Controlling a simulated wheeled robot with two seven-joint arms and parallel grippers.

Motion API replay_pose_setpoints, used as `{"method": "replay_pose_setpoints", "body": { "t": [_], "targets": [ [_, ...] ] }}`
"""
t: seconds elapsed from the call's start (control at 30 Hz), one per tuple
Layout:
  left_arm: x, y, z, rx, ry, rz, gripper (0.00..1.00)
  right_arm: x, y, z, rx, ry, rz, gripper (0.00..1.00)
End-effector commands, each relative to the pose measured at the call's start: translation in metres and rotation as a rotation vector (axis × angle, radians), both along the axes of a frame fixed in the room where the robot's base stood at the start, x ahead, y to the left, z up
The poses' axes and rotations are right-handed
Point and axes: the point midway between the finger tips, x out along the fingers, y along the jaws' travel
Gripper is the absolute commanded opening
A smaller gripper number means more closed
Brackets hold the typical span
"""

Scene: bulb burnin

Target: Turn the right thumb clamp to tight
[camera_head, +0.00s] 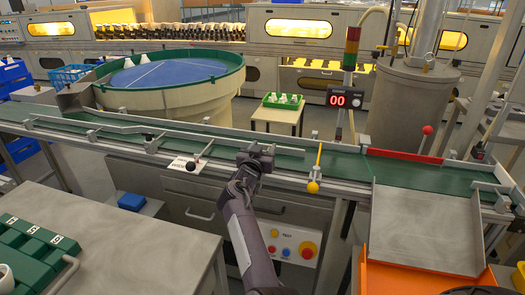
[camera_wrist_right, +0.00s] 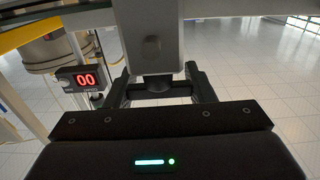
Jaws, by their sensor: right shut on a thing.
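My right gripper (camera_head: 258,158) reaches over the near edge of the green conveyor (camera_head: 225,148), at the guide rail. In the right wrist view its two fingers (camera_wrist_right: 160,80) close from both sides on a small grey part below a grey upright piece (camera_wrist_right: 150,40). I take this part to be the right thumb clamp. In the head view the gripper hides it, so its turn angle cannot be told. A similar small clamp (camera_head: 151,146) sits on the rail further left. My left gripper is not in view.
A red counter display (camera_head: 345,98) reads 00. A grey chute (camera_head: 425,230) is at the right. A round green-rimmed bowl (camera_head: 170,78) stands behind the conveyor.

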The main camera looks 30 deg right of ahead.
Motion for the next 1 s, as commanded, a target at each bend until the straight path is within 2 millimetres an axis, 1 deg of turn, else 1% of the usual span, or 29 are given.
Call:
{"method": "replay_pose_setpoints", "body": {
  "t": [0.37,0.4,0.57,1.0],
  "targets": [
    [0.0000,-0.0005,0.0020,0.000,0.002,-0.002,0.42,-0.0004,-0.0002,-0.0003,0.001,0.000,-0.008,0.26],
    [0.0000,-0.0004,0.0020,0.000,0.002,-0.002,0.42,-0.0004,-0.0002,-0.0004,0.001,0.000,-0.007,0.50],
    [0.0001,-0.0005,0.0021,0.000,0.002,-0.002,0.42,-0.0002,-0.0002,-0.0002,0.001,0.000,-0.007,0.71],
    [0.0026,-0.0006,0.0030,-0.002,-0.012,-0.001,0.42,-0.0012,0.0003,0.0006,0.001,0.001,-0.006,0.71]
  ]
}}
